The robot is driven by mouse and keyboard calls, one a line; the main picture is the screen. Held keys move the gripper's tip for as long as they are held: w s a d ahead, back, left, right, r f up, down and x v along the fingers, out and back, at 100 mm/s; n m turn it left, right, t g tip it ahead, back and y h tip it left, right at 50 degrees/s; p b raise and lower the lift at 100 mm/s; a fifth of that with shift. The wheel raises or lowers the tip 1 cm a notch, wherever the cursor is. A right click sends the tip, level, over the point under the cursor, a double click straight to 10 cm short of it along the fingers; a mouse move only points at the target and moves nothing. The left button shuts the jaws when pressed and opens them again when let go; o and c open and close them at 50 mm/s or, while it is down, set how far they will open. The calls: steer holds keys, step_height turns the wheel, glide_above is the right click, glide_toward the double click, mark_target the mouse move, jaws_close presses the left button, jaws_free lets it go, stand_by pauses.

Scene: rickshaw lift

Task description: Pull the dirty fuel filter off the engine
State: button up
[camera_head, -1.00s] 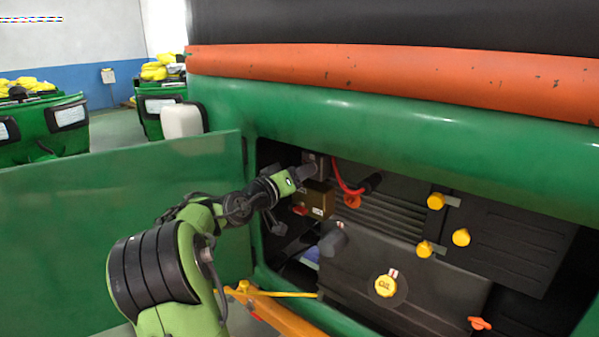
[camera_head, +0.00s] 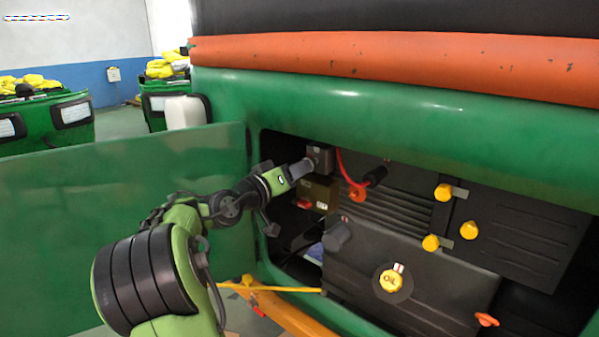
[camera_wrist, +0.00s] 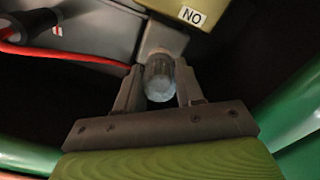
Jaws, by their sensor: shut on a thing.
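The fuel filter (camera_wrist: 160,82) is a small clear, greyish cylinder with a pale bluish end. In the wrist view it sits between the two fingers of my gripper (camera_wrist: 159,92), which are shut on it. Its far end is at a grey block (camera_wrist: 163,38) on the engine; I cannot tell whether they still touch. In the head view my gripper (camera_head: 303,168) reaches into the open engine bay from the left, its tips beside the grey block (camera_head: 320,157). The filter is too small and covered to make out there.
A red hose (camera_head: 346,170) runs just right of the block. A brown box (camera_head: 318,193) lies below it. A green door panel (camera_head: 120,200) stands open at left, behind my arm. The yellow oil cap (camera_head: 390,281) and other yellow caps are to the right.

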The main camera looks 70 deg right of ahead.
steer(key=shift+w+a, duration=0.15)
steer(key=shift+a, duration=0.25)
steer(key=b+v, duration=0.1)
steer(key=v, duration=0.4)
steer(key=shift+w, duration=0.1)
